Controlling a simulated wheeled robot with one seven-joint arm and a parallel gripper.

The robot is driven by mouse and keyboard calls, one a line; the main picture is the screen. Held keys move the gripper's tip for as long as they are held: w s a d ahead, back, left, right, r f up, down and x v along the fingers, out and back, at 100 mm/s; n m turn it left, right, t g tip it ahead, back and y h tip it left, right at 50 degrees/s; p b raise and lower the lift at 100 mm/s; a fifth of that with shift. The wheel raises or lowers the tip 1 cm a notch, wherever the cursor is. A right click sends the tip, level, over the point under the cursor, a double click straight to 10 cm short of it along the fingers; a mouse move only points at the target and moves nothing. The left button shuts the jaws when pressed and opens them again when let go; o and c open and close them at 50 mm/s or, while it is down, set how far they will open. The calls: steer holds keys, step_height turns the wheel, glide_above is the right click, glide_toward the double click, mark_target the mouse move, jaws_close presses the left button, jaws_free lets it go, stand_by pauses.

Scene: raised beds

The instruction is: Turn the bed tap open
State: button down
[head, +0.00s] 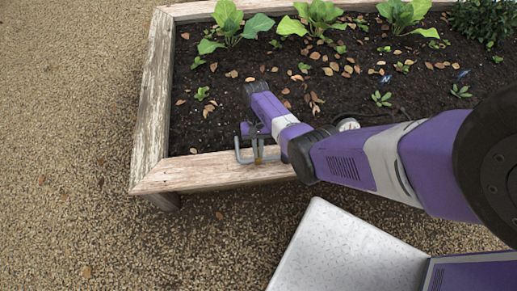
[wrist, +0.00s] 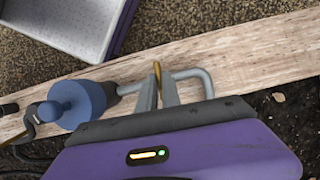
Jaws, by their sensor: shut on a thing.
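My gripper (head: 257,152) is over the near wooden rim of the raised bed, close to its left corner. In the wrist view my gripper (wrist: 158,78) is shut on a thin brass-coloured piece, which looks like the tap handle (wrist: 157,70). Bent grey bars show on both sides of the fingers. A blue rounded fitting (wrist: 75,105) with a dark hose sits on the rim to the left in the wrist view. I cannot tell how it joins the handle. My arm hides this fitting in the head view.
The wooden bed frame (head: 215,170) holds dark soil with leafy seedlings (head: 235,27) and dry leaves. A round white-faced gauge (head: 348,124) shows beside my arm. Gravel ground (head: 65,120) lies open to the left. A pale speckled surface (head: 340,250) is at the bottom.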

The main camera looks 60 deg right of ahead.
steer(key=shift+a+f+n, duration=0.1)
steer(key=shift+f+n, duration=0.05)
steer(key=shift+n, duration=0.15)
stand_by(0.4)
steer(key=c, duration=1.5)
jaws_free()
steer(key=shift+c, duration=0.2)
steer(key=p+v, duration=0.1)
steer(key=v, duration=0.7)
steer(key=shift+p, duration=0.3)
steer(key=shift+a, duration=0.1)
steer(key=shift+w+f, duration=0.1)
